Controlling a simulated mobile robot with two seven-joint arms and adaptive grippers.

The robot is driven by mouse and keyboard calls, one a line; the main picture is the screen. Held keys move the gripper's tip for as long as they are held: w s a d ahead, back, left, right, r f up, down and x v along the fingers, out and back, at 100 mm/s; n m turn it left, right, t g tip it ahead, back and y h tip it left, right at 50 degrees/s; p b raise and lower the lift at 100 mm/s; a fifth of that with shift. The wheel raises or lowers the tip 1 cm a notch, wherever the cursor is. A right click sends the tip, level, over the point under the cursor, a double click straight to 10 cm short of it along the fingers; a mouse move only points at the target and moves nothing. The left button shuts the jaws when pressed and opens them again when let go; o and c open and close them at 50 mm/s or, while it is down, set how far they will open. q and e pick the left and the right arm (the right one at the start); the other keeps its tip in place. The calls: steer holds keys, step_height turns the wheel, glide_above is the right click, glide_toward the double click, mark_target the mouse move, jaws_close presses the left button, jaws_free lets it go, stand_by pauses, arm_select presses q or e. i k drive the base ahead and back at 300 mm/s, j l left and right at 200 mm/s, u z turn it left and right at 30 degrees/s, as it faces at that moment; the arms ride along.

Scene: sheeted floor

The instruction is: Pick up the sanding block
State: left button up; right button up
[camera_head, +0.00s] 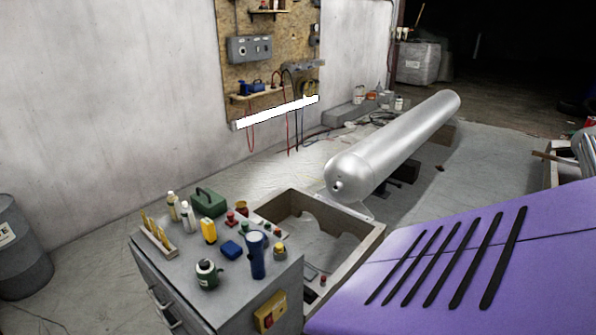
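A grey cabinet (163,262) stands at the lower left with several small items on its top. A small blue block (232,249) lies flat near the middle of the top; it may be the sanding block, but it is too small to be sure. A dark green box-like item with a handle (208,202) sits at the back of the top. A yellow item (208,231) stands just left of the blue block, and a taller blue cylinder (257,255) stands to its right. Neither of my grippers is in view.
A wooden holder (160,238), bottles (187,214) and a dark green can (207,274) crowd the cabinet top. An open frame (372,247) adjoins it on the right. A purple slotted panel (480,265) fills the lower right. A large silver cylinder (392,146) lies behind.

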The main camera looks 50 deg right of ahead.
mark_target(310, 296)
steer(key=l+u, duration=0.15)
steer(key=l, duration=0.4)
steer(key=k+l+u, duration=0.15)
steer(key=l, duration=0.4)
steer(key=k+l, duration=0.1)
steer(key=l, duration=1.25)
steer(key=k+l+u, duration=0.1)
steer(key=l, duration=0.55)
steer(key=k+l, duration=0.15)
steer(key=l, duration=0.55)
